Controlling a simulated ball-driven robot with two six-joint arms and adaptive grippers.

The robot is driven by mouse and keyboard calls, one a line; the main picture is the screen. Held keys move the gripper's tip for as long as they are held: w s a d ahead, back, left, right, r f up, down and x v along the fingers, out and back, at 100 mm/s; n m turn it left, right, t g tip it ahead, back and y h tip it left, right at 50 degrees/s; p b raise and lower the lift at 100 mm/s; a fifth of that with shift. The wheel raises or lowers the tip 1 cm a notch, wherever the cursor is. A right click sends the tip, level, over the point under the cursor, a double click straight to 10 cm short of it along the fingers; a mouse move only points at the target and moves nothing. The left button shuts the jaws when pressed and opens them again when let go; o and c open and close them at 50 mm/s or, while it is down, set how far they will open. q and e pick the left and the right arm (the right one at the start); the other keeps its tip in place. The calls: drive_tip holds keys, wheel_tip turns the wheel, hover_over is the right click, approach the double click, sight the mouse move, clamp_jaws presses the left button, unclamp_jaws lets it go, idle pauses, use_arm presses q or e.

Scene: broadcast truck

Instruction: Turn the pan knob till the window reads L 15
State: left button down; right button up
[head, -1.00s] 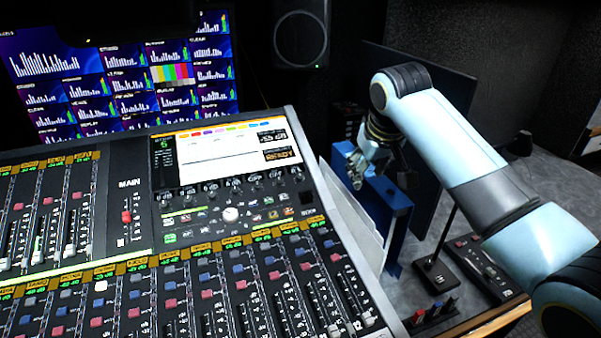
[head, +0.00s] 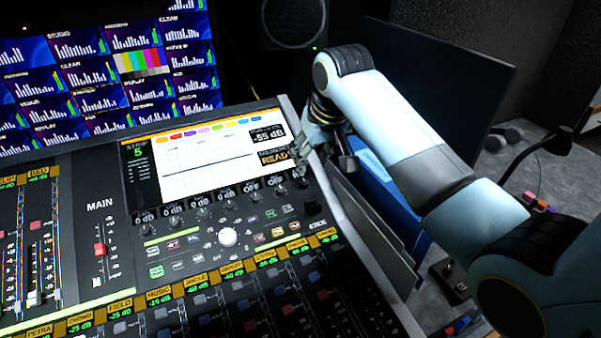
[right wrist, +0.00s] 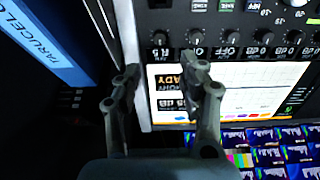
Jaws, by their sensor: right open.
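The pan knob (right wrist: 162,48) is the end knob of the row below the console screen. In the right wrist view it sits beside a small window (right wrist: 160,38) that seems to read R 5, though the text is small. In the head view the gripper partly covers that end of the row. My right gripper (head: 322,162) is open and empty over the screen's right corner. In the right wrist view its fingers (right wrist: 160,75) stand apart, with the knob beyond the gap between their tips. I see no contact with the knob. My left gripper is out of view.
The console screen (head: 200,160) shows strip 5 and READY. Other knobs (head: 202,197) run left along the row, with a white knob (head: 227,237) and buttons below. A blue binder-like object (head: 385,190) stands right of the console, under my right arm. Monitors (head: 110,70) stand behind.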

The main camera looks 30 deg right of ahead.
sight(304, 181)
drive_tip(key=x, duration=0.5)
drive_tip(key=shift+s+f, duration=0.1)
drive_tip(key=shift+f, duration=0.05)
drive_tip(key=x, duration=0.3)
drive_tip(key=shift+w+f, duration=0.2)
drive_tip(key=shift+f, duration=0.05)
drive_tip(key=shift+w+f, duration=0.1)
drive_tip(key=shift+f, duration=0.15)
drive_tip(key=c, duration=0.4)
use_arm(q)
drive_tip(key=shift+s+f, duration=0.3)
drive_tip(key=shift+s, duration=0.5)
use_arm(e)
clamp_jaws()
